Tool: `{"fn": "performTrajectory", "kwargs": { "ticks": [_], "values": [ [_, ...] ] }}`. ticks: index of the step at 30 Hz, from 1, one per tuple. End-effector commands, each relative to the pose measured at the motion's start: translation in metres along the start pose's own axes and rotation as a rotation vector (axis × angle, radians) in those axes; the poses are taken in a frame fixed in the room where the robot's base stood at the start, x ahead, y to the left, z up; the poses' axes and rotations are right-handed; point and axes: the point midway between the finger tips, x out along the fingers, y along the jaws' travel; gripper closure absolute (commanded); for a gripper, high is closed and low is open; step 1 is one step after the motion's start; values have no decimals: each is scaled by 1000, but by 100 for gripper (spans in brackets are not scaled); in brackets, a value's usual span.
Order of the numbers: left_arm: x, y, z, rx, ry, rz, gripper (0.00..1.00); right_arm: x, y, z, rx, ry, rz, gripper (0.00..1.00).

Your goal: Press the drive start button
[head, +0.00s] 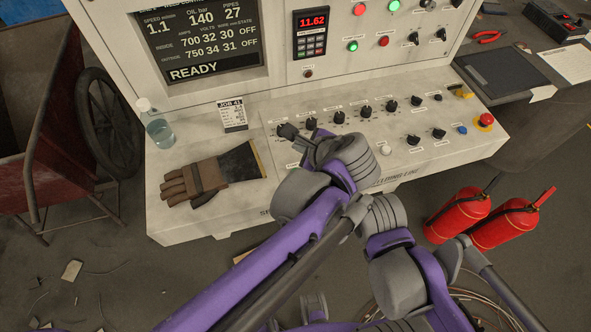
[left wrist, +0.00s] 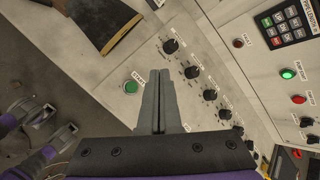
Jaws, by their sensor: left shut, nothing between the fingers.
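A round green button (left wrist: 131,87) with a small white label beside it sits on the sloped console desk in the left wrist view. Its label is too small to read surely. In the head view my arm hides it. My left gripper (head: 289,132) is over the desk, near the left end of the knob row, with its fingers shut and empty. In the left wrist view the shut left fingertips (left wrist: 160,74) appear just right of the green button; I cannot tell whether they touch the desk. My right gripper is not in view.
Black knobs (head: 339,117) line the desk. A red mushroom button (head: 486,120) is at right. The screen (head: 204,45) reads READY. Red extinguishers (head: 458,214) stand on the floor.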

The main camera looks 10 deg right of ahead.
Motion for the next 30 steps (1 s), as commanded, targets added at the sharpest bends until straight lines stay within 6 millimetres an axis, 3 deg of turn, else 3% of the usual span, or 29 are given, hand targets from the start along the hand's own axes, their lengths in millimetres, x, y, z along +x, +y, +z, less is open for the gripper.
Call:
{"fn": "performTrajectory", "kwargs": {
  "ticks": [8,21,30],
  "values": [
    [12,10,-9,-1,1,2,100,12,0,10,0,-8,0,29],
    [54,40,-39,-2,2,2,100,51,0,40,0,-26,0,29],
    [62,45,-45,-2,1,1,100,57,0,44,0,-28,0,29]
  ]
}}
